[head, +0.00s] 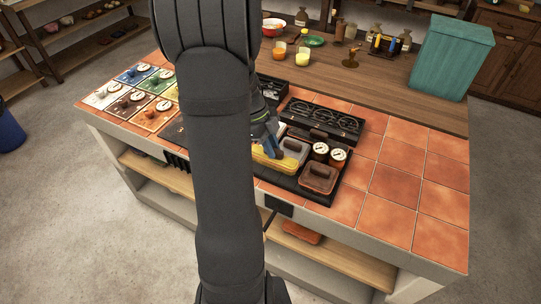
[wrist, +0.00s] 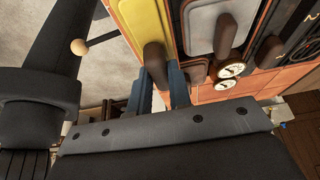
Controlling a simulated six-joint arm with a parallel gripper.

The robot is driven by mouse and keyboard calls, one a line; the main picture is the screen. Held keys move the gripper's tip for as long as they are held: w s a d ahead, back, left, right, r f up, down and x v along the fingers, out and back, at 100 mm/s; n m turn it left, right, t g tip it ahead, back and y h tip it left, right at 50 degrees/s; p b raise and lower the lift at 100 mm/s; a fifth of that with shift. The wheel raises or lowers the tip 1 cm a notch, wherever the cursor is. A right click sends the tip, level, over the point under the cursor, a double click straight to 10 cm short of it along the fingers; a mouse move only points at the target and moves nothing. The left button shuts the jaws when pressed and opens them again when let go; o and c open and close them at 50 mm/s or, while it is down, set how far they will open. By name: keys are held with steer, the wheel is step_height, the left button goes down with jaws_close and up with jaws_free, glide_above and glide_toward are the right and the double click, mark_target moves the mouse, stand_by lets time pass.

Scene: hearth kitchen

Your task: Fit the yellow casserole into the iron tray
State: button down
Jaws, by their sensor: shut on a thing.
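The yellow casserole (head: 277,163) has a dark brown handle and is partly hidden by my arm in the head view. My gripper (head: 268,142) is shut on its handle; in the wrist view the blue fingers (wrist: 165,88) stand on either side of the handle, below the yellow lid (wrist: 143,22). The black iron tray (head: 288,184) lies under and around it on the tiled counter. The casserole is at the tray's left part, beside a grey-lidded casserole (head: 296,149). I cannot tell whether it rests on the tray floor or is slightly above it.
A red-brown casserole (head: 318,178) and two jars with dial lids (head: 329,153) are at the tray's right. A black stove plate (head: 322,122) lies behind. A teal bin (head: 451,57) stands at the back right. Tiles at the right (head: 405,185) are clear.

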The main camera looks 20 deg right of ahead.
steer(key=shift+w+a+f, duration=0.2)
steer(key=shift+f, duration=1.95)
steer(key=shift+f, duration=0.1)
steer(key=c, duration=1.3)
jaws_free()
steer(key=v, duration=1.2)
steer(key=shift+d, duration=0.1)
